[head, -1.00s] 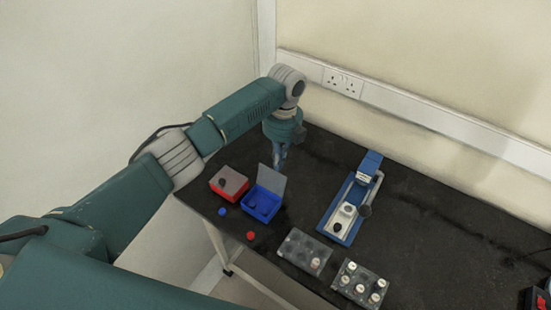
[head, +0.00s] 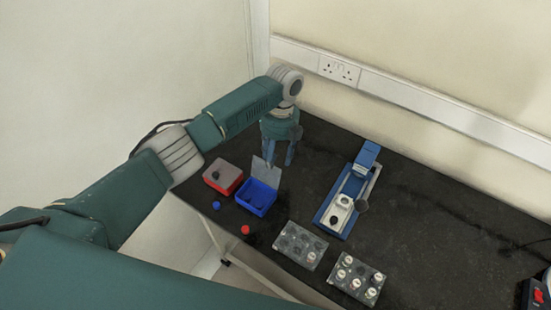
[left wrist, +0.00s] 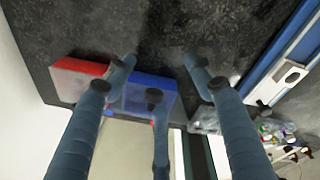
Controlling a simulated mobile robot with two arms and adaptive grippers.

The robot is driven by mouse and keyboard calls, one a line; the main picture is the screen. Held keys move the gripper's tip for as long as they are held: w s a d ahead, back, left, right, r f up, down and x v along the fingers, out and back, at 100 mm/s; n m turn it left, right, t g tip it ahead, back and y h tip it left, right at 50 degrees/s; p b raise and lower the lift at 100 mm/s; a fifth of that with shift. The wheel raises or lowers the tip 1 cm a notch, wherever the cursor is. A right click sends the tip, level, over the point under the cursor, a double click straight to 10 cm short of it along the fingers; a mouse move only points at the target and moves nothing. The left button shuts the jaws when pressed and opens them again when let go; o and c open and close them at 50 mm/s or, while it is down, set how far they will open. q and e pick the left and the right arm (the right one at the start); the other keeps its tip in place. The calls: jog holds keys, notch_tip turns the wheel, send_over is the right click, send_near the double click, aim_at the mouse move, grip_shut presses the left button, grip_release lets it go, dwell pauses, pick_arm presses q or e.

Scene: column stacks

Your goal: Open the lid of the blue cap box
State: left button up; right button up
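The blue cap box (head: 257,197) stands near the table's left edge, with its grey see-through lid (head: 266,172) tilted up at the back. A dark spot shows inside the box. My left gripper (head: 279,160) is just behind the raised lid, fingers pointing down and spread apart, with nothing seen between them. In the left wrist view, the gripper's fingers (left wrist: 160,65) are wide apart and the blue box (left wrist: 143,83) is partly hidden behind them. I cannot tell whether a finger touches the lid. My right gripper is in neither view.
A red box (head: 222,182) with a shut grey lid stands left of the blue one. A blue cap (head: 216,205) and a red cap (head: 245,230) lie in front. A blue press-like device (head: 348,195) and two clear racks (head: 300,245) (head: 357,278) are to the right.

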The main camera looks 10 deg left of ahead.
pick_arm(q)
jog(key=shift+w+a+f, duration=0.1)
jog(key=shift+w, duration=0.05)
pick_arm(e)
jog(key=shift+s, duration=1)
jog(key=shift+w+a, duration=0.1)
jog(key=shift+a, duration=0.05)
pick_arm(q)
notch_tip(320, 180, up, 12)
jog(key=w, duration=0.1)
jog(key=shift+w+d, duration=0.15)
jog(key=shift+d, duration=0.25)
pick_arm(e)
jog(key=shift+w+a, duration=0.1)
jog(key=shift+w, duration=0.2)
